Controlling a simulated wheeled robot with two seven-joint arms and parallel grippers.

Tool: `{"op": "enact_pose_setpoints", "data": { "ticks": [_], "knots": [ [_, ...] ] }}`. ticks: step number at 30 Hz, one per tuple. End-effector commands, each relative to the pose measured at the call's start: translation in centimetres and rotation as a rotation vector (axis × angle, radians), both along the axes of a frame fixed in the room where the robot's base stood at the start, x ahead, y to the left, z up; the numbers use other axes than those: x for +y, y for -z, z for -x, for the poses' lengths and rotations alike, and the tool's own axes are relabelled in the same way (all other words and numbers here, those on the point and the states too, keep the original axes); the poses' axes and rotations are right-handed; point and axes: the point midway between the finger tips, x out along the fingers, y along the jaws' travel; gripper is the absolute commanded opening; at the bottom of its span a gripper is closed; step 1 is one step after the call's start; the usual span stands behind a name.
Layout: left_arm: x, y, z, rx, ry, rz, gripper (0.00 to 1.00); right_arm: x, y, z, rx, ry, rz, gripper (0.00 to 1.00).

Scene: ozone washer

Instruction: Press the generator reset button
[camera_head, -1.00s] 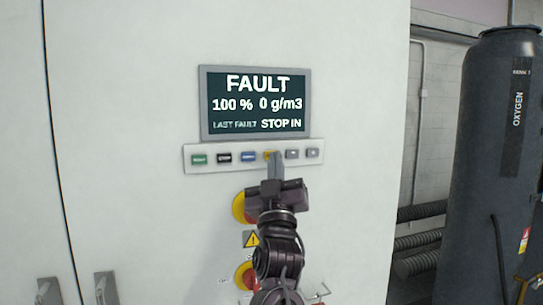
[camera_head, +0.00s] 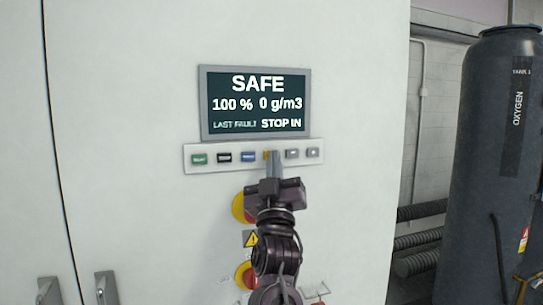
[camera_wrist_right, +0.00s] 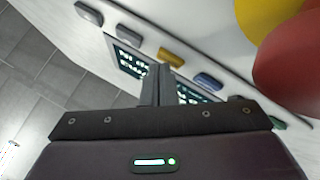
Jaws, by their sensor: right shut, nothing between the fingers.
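The yellow button (camera_head: 269,155) sits in the row on the white button strip (camera_head: 190,168), partly hidden behind my right gripper's fingertips. It also shows in the right wrist view (camera_wrist_right: 172,57), right by the fingertips. My right gripper (camera_head: 273,160) is shut and empty, pointing at the strip from below; it also shows in the right wrist view (camera_wrist_right: 159,73). I cannot tell whether the tips touch the button or are slightly apart. The display (camera_head: 255,103) above the strip reads SAFE, 100 %, 0 g/m3, LAST FAULT STOP IN. My left gripper is not in view.
Green (camera_head: 199,159), black (camera_head: 224,158), blue (camera_head: 248,156) and two grey buttons (camera_head: 292,154) share the strip. A yellow-and-red control (camera_head: 240,207) and another below it (camera_head: 245,276) are partly behind my arm. A dark oxygen tank (camera_head: 495,140) stands at right.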

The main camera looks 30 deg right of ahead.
Motion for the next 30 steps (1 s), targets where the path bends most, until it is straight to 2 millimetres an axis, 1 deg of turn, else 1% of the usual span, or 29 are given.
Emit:
{"op": "enact_pose_setpoints", "data": {
  "ticks": [16,26,30],
  "knots": [
    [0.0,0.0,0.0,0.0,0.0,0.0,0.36,-0.1,0.0,-0.2,0.0,0.0,0.0,0.0],
    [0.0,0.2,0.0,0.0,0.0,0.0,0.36,0.3,0.1,1.2,-0.001,0.001,0.0,0.0],
    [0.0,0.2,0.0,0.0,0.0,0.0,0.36,0.3,0.1,1.4,-0.001,0.001,0.0,0.0]
  ]
}}
